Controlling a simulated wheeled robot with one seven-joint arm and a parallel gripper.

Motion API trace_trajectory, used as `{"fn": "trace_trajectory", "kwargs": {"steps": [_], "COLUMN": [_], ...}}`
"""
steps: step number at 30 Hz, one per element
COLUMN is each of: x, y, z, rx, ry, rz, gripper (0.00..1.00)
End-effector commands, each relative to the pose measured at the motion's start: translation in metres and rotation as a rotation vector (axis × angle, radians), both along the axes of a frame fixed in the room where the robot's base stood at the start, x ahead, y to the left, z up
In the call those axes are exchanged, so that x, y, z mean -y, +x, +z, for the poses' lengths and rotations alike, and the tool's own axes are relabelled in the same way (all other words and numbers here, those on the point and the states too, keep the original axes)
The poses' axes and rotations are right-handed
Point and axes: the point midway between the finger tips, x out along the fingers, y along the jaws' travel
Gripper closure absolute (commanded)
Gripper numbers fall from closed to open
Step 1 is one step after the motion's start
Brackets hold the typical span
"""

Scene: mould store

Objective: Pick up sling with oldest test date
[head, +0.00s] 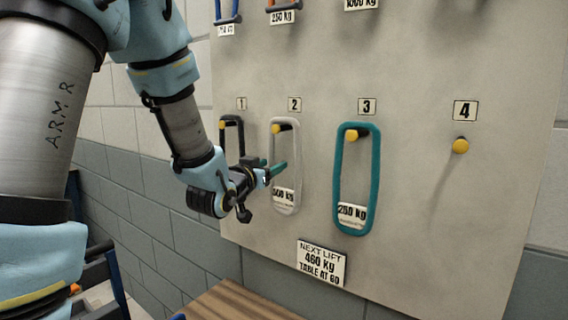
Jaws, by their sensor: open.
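Three loop slings hang on yellow pegs on a pale board. A black sling (241,130) hangs at number 1, mostly hidden behind my arm and gripper. A light grey sling (296,145) hangs at number 2; the first digit of its kg tag is hard to read. A teal sling (375,165) hangs at number 3, with a tag that seems to read 250 kg. Small print under the tags is too small to read, so I cannot tell any test date. My gripper (274,166) is open and empty, its green fingers in front of the grey sling; contact cannot be told.
Peg 4 (460,146) is bare. A sign (321,263) on the board's lower edge reads "NEXT LIFT 460 kg TABLE AT 60". More tagged items hang along the top, partly cut off. A wooden surface (235,302) lies below.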

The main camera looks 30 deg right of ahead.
Motion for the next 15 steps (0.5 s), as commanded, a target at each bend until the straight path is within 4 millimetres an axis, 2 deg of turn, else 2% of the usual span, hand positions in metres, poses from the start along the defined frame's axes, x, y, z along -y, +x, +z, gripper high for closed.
{"fn": "trace_trajectory", "kwargs": {"steps": [10,15], "x": [0.0057,0.0055], "y": [0.0042,0.0042], "z": [-0.0006,-0.0006], "rx": [0.0,0.0], "ry": [0.0,0.0], "rz": [-0.001,-0.001], "gripper": [0.43,0.62]}}
